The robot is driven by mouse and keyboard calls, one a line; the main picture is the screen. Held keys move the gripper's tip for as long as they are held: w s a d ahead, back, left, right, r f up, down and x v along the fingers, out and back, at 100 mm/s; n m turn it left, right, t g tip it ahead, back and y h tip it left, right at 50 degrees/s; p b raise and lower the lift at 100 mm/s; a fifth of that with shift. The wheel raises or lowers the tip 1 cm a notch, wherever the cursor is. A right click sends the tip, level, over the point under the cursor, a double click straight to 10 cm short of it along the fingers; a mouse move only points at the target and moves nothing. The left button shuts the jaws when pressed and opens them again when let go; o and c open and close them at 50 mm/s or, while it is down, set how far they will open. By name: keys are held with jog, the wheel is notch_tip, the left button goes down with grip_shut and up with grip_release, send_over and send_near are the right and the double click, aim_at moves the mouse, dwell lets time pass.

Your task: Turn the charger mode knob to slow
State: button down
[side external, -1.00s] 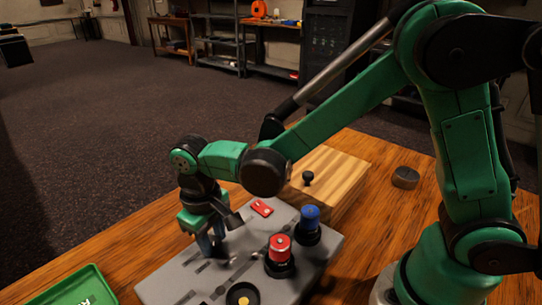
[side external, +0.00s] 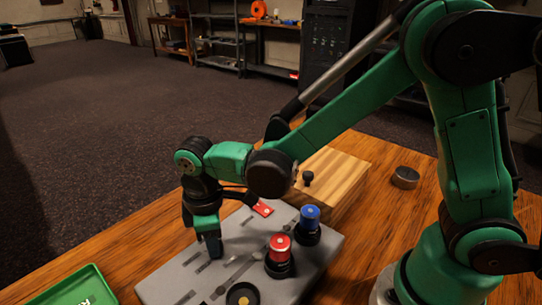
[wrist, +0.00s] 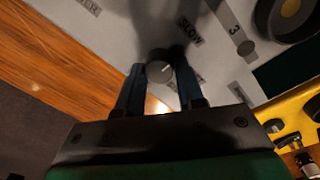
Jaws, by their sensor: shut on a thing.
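The charger mode knob (wrist: 160,72) is a small, round, dark grey knob with a short pale mark on its top. It sits on the grey panel (side external: 180,278). My gripper (wrist: 160,80) is shut on it, with one blue finger at each side. The word SLOW (wrist: 190,32) is printed beyond the knob, up and to the right in the wrist view. The pale mark points right and slightly up. Another label beside the right finger is partly hidden. In the side view my gripper (side external: 213,246) is low over the panel and hides the knob.
A red-capped knob (side external: 280,246), a blue-capped knob (side external: 309,217) and a yellow-centred black dial (side external: 243,294) stand on the panel. A wooden box (side external: 335,170) is behind, a green tray (side external: 85,287) at left.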

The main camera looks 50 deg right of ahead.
dwell(0.4)
jog(key=c, duration=0.5)
grip_release()
jog(key=shift+c, duration=0.2)
jog(key=shift+r, duration=0.1)
jog(key=shift+s+a+r, duration=0.1)
jog(key=shift+r, duration=2.6)
jog(key=s+d+r+m+t, duration=0.2)
jog(key=d+m+t, duration=0.1)
jog(key=d+m, duration=0.2)
jog(key=s+d+r+m+t, duration=0.2)
jog(key=s+d+m+t, duration=0.1)
jog(key=d+m, duration=0.3)
jog(key=shift+d+t, duration=0.4)
jog(key=shift+d, duration=0.6)
